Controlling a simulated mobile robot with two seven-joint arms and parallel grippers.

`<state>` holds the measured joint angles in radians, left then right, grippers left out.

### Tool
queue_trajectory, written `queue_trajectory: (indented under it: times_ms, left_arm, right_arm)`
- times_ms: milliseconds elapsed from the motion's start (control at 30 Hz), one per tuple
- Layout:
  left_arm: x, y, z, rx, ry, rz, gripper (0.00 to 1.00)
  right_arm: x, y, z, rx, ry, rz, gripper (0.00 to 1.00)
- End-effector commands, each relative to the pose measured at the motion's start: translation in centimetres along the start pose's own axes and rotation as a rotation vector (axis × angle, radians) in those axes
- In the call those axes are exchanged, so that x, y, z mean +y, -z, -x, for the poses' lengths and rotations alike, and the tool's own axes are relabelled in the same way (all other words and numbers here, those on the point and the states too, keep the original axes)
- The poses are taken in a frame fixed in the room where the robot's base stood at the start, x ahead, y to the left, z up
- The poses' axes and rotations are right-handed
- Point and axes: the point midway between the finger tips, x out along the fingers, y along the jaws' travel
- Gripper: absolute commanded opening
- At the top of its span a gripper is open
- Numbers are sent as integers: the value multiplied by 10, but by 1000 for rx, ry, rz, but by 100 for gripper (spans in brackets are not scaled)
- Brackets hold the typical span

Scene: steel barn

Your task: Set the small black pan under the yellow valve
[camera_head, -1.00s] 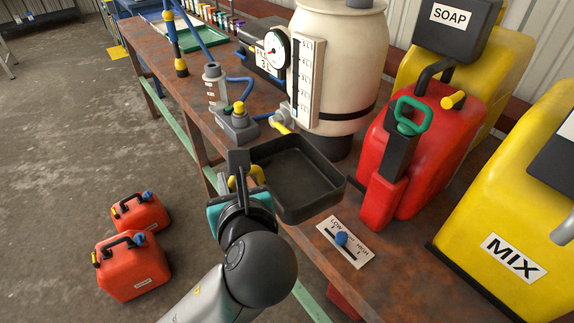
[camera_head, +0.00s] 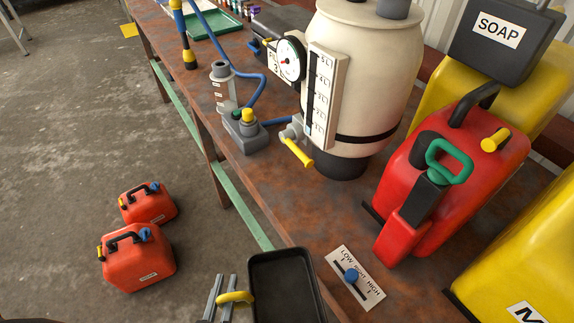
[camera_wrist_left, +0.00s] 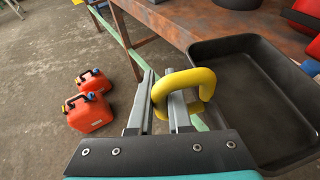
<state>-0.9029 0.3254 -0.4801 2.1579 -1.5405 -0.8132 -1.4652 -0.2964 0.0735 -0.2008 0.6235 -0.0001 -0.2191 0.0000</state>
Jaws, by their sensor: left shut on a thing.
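The small black pan (camera_head: 283,287) is at the bottom of the head view, near the table's front edge, and its near part is cut off. Its yellow handle (camera_head: 236,297) is between the fingers of my left gripper (camera_head: 221,300), which is shut on it. The wrist view shows the pan (camera_wrist_left: 254,98) empty and the gripper (camera_wrist_left: 164,100) around the yellow handle (camera_wrist_left: 184,88). The yellow valve (camera_head: 297,153) sticks out low from the cream tank (camera_head: 360,75), farther back than the pan. My right gripper is not in view.
A slider plate (camera_head: 354,278) lies right of the pan. A red can (camera_head: 455,160) stands right of the tank. A grey pump block (camera_head: 245,130) with a hose stands left of the valve. Bare rusty tabletop (camera_head: 285,205) lies between valve and pan. Two red cans (camera_head: 137,255) sit on the floor.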

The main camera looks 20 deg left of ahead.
Motion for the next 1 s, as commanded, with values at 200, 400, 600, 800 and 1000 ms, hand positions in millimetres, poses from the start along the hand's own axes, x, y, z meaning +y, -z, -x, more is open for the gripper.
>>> queue_trajectory:
  times_ms: [200, 400, 600, 800, 1000]
  left_arm:
    - [-1, -7, -17, -9, 11, -1, 0]
    - [-2, -25, -59, -9, 11, 0, 0]
    - [-3, -41, -100, -8, 12, -1, 0]
    - [-3, -58, -140, -9, 11, -2, 0]
    - [-4, -73, -181, -8, 11, -1, 0]
  right_arm:
    - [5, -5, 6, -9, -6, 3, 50]
    - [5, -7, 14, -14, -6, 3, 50]
    - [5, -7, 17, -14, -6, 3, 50]
    - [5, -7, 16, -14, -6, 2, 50]
    - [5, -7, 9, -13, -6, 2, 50]
